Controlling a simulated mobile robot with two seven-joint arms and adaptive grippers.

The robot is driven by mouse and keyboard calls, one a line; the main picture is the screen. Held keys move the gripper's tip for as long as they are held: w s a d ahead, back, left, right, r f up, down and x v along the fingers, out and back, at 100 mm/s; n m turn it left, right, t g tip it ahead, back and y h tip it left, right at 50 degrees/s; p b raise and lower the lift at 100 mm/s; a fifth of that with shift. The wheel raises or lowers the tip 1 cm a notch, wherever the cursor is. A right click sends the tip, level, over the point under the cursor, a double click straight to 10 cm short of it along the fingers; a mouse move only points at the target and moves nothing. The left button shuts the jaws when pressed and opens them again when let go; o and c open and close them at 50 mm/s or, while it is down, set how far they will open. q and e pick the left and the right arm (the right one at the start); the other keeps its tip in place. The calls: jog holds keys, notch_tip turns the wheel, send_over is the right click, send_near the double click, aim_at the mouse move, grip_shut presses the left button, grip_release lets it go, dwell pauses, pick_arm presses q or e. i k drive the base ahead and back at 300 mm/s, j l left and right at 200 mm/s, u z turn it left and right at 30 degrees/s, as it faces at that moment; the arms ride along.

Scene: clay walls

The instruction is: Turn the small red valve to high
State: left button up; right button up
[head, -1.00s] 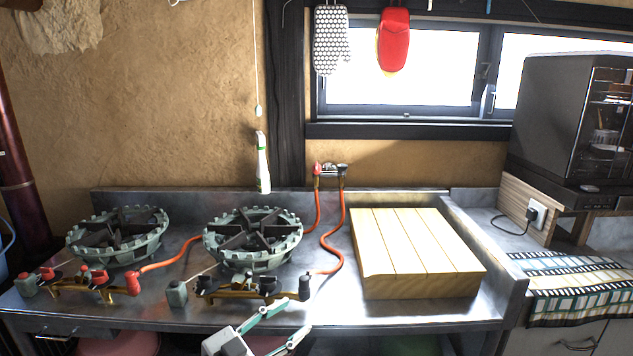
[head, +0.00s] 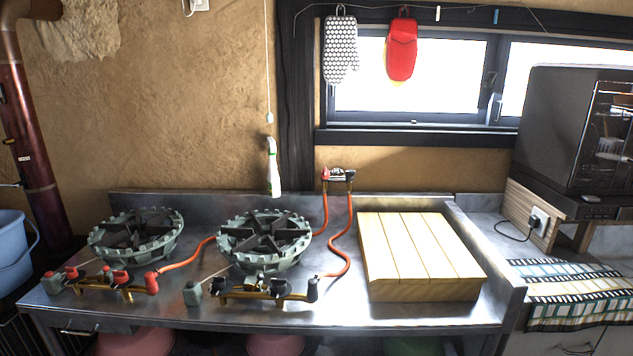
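The left gas burner (head: 135,236) has a brass valve pipe (head: 108,290) along its front. Small red valve handles sit on that pipe, one near the left end (head: 72,272) and one near the middle (head: 120,276). A red fitting (head: 151,283) joins the pipe to an orange hose. The handles are too small to tell their exact setting. The right burner (head: 264,240) has dark handles (head: 278,286) on its brass pipe. A wall gas tap has a red part (head: 326,174) at its left. Neither of my grippers is in view.
A slatted wooden board (head: 420,250) covers the counter's right part. Orange hoses (head: 340,250) run from the wall tap to the burners. A spray bottle (head: 273,165) is at the back wall. The counter's front edge is clear. A blue bucket (head: 12,240) is at far left.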

aim_at(71, 272)
jog(key=u, duration=1.45)
jog(key=i+j+z, duration=0.1)
jog(key=z, duration=0.4)
jog(key=j+z, duration=0.2)
jog(key=z, duration=0.25)
jog(key=i+j+z, duration=0.1)
jog(key=z, duration=0.4)
jog(key=j+z, duration=0.2)
jog(key=j, duration=0.35)
jog(key=k+j+z, duration=0.2)
jog(key=j, duration=0.3)
jog(key=i, duration=0.1)
